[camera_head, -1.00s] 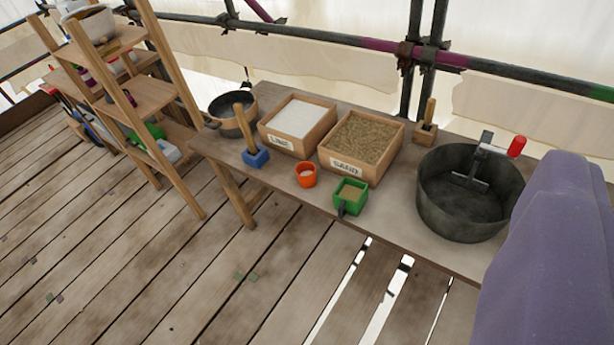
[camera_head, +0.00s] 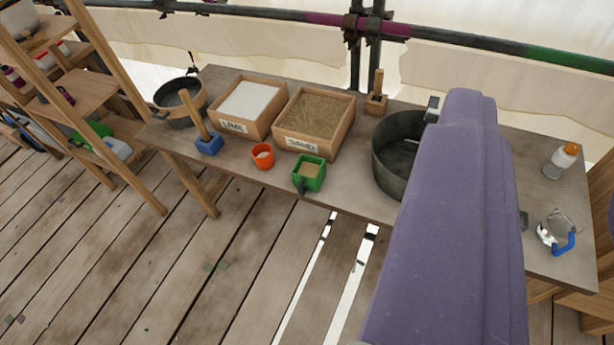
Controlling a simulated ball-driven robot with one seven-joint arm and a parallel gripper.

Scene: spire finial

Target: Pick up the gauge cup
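No label marks the gauge cup. A small orange cup (camera_head: 262,156) with pale contents stands on the workbench in front of the lime box. A green square cup (camera_head: 309,173) with a dark handle and sandy contents stands to its right, in front of the sand box. A clear vessel with a blue handle (camera_head: 556,233) stands at the bench's right end. I cannot tell for certain which is the gauge cup. My gripper is not in view.
The workbench (camera_head: 345,190) also holds a lime box (camera_head: 228,127), a sand box (camera_head: 290,141), a blue-based tool (camera_head: 209,145), a dark pot (camera_head: 178,118) and a large dark tub (camera_head: 392,165). A large purple shape hides part of the bench.

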